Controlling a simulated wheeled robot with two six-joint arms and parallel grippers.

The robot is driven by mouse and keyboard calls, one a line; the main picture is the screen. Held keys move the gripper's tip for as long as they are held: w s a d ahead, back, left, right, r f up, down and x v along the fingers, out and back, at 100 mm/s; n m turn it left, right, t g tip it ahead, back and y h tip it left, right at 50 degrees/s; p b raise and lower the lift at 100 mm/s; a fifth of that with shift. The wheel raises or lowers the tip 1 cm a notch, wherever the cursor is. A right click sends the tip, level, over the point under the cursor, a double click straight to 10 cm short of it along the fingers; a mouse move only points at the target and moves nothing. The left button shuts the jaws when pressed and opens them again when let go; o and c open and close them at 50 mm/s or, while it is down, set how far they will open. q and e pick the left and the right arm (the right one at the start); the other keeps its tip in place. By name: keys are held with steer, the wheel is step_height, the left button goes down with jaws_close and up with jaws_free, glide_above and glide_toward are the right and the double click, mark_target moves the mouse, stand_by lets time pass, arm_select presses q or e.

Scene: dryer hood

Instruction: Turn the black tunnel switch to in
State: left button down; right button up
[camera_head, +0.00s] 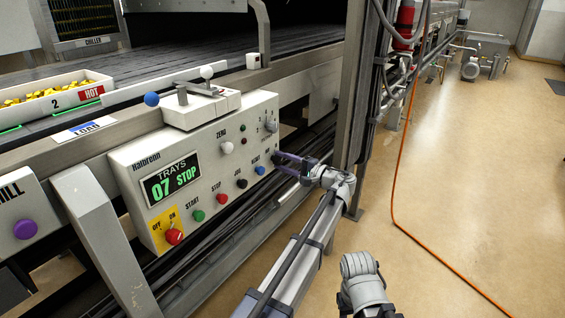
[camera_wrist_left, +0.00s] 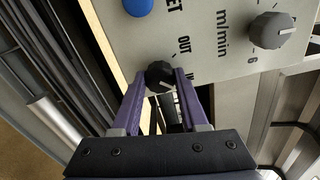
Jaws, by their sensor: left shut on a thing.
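The black tunnel switch (camera_wrist_left: 159,75) is a round knob near the edge of the pale control panel (camera_wrist_left: 215,45). In the left wrist view it sits between the two purple fingers of my left gripper (camera_wrist_left: 160,84), which is shut on it. A pale pointer line shows on the knob. The word OUT is printed beside it, and a second label is partly hidden by a finger. In the head view my left gripper (camera_head: 278,159) reaches the right end of the panel (camera_head: 215,158) and covers the switch. My right gripper's fingers do not show.
A blue button (camera_wrist_left: 138,6) and a grey dial (camera_wrist_left: 271,37) are close to the switch. The panel also has a green button (camera_head: 198,215), a red button (camera_head: 222,199) and a display (camera_head: 171,182) reading "TRAYS 07 STOP". A steel post (camera_head: 352,90) stands right of my left gripper.

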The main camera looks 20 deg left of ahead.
arm_select(q)
steer(key=shift+m, duration=0.7)
steer(key=shift+c, duration=2.2)
jaws_free()
